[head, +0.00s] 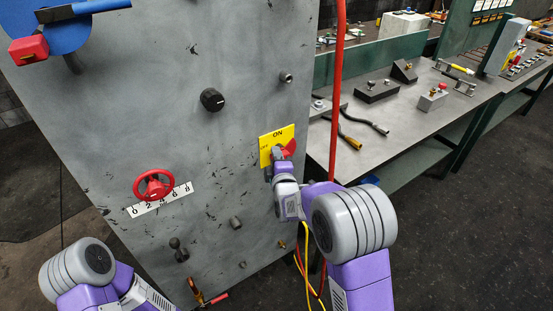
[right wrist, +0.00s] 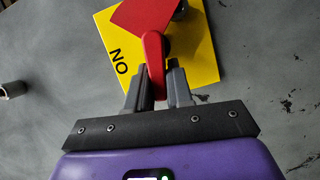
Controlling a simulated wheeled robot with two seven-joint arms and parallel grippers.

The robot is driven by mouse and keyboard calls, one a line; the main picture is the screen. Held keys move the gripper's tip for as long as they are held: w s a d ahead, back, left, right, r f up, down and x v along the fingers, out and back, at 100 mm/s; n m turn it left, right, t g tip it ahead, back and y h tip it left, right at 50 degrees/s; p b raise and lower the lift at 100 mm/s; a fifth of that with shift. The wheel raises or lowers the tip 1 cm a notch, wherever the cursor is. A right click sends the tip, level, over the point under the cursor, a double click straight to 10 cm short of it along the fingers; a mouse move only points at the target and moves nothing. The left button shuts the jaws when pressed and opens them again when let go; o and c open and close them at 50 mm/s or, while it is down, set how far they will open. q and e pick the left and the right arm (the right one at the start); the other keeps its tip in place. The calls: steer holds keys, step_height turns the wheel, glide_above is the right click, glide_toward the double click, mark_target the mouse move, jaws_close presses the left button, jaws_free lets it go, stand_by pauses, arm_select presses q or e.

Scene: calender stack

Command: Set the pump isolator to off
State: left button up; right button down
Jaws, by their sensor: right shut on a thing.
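The pump isolator is a yellow plate (head: 268,138) with a red handle (head: 289,149) on the grey panel. ON is printed at its top and OFF at its left in the head view. My right gripper (head: 278,154) is at the handle, beside the OFF word. In the right wrist view the jaws (right wrist: 156,85) are shut on the narrow end of the red handle (right wrist: 153,50), which points towards the gripper. ON shows at the left of the yellow plate (right wrist: 205,50) there; OFF cannot be seen.
The grey panel (head: 235,60) also carries a black knob (head: 212,99), a red handwheel (head: 154,186) over a numbered scale, and small stubs. A red hose (head: 338,80) hangs by its right edge. A workbench (head: 440,125) with parts stands at the right.

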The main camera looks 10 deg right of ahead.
steer(key=shift+f+n+t+b, duration=0.3)
steer(key=shift+f+n+b, duration=0.15)
steer(key=shift+n, duration=0.35)
steer(key=c, duration=1.1)
jaws_free()
steer(key=shift+r, duration=0.1)
steer(key=s, duration=0.7)
steer(key=shift+s+a+p, duration=0.1)
steer(key=shift+s+p, duration=0.2)
steer(key=shift+p, duration=0.05)
